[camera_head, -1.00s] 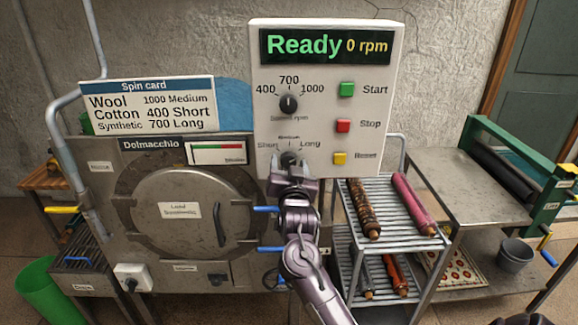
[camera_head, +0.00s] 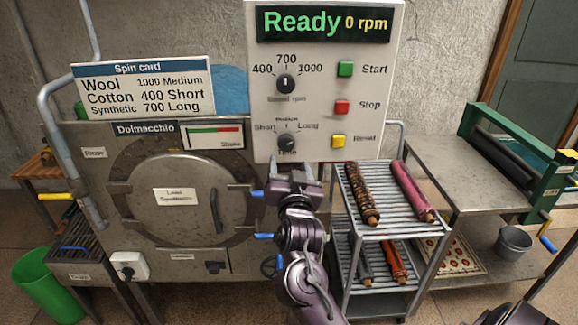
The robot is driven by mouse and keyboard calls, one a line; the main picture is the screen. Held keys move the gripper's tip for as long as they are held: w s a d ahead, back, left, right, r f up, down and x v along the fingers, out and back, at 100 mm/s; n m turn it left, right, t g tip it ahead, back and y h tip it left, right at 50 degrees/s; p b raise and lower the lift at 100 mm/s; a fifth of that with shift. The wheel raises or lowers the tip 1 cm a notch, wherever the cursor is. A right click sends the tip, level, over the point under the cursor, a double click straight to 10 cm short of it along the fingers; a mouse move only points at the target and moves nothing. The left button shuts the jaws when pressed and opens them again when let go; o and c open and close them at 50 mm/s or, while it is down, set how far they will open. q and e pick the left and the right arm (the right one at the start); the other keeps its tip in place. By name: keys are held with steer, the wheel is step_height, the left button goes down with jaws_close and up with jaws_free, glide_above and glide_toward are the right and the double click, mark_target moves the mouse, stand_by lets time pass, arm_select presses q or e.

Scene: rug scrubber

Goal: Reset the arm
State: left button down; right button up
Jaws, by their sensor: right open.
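My right gripper (camera_head: 291,170) is open and empty. It is just below the control panel (camera_head: 370,110), apart from the lower dial (camera_head: 287,142). That dial's pointer seems tilted to the upper right, toward "Long". The upper dial (camera_head: 286,84) points up at 700. The panel's display (camera_head: 325,23) reads "Ready 0 rpm". The green Start button (camera_head: 345,68), red Stop button (camera_head: 342,106) and yellow Reset button (camera_head: 338,141) are in a column on the panel. My left gripper is not in view.
A spin card (camera_head: 144,88) stands on the steel machine, whose round door (camera_head: 175,197) is shut. To the right, a wire rack (camera_head: 383,216) holds rolled rugs. Further right are a steel table (camera_head: 440,165) with a green-framed roller and a grey bucket (camera_head: 514,240). A green bin (camera_head: 48,285) stands lower left.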

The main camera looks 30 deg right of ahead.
stand_by(0.3)
